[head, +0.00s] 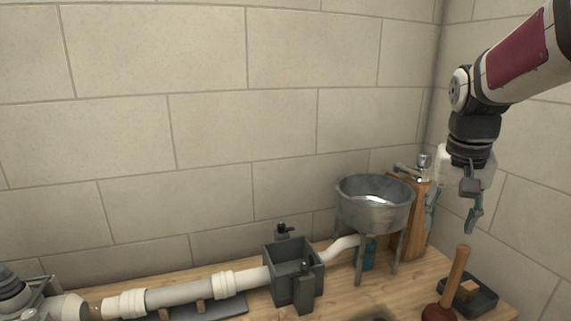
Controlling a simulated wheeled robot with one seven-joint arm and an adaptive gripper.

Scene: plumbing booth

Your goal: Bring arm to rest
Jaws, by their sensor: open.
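My gripper (453,213) hangs at the right with its fingers pointing down. Its two fingers are apart and nothing shows between them. It is in the air above the right part of the wooden bench, over the plunger's wooden handle (459,268) in the picture. My arm comes in from the upper right corner, with the wrist bent downward.
A metal basin (374,211) on legs stands beside a wooden post (416,215) with a tap. A grey box (293,271) joins white pipes (180,294) along the bench. A dark tray (482,298) sits right of the plunger. The wall's upper left is clear.

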